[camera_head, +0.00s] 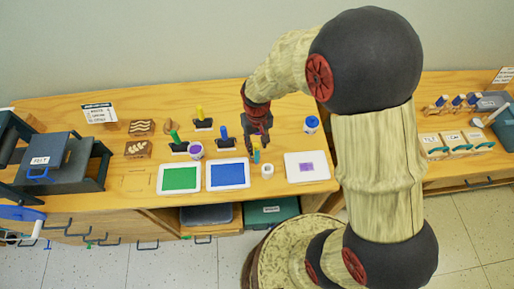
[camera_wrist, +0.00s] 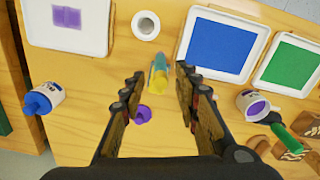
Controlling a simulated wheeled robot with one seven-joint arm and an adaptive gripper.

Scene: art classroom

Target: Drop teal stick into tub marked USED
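A small teal and yellow stick (camera_head: 256,155) is on the wooden counter below my gripper (camera_head: 257,143). In the wrist view the stick (camera_wrist: 159,74) shows between the fingertips of my gripper (camera_wrist: 160,77), with a gap on both sides. The fingers are spread apart and hold nothing. A small white tub (camera_head: 267,171) stands near the stick, toward the front edge; it also shows in the wrist view (camera_wrist: 146,25). I cannot read the word USED on any tub. A green box (camera_head: 270,209) with an unreadable label is on the shelf below the counter.
A blue tray (camera_head: 228,174), a green tray (camera_head: 180,179) and a white tray with a purple patch (camera_head: 292,168) lie nearby. A blue-lidded jar (camera_head: 311,124), a purple jar (camera_head: 196,150) and stamp handles (camera_head: 222,136) surround the gripper. A purple lid (camera_wrist: 143,114) lies close to the fingers.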

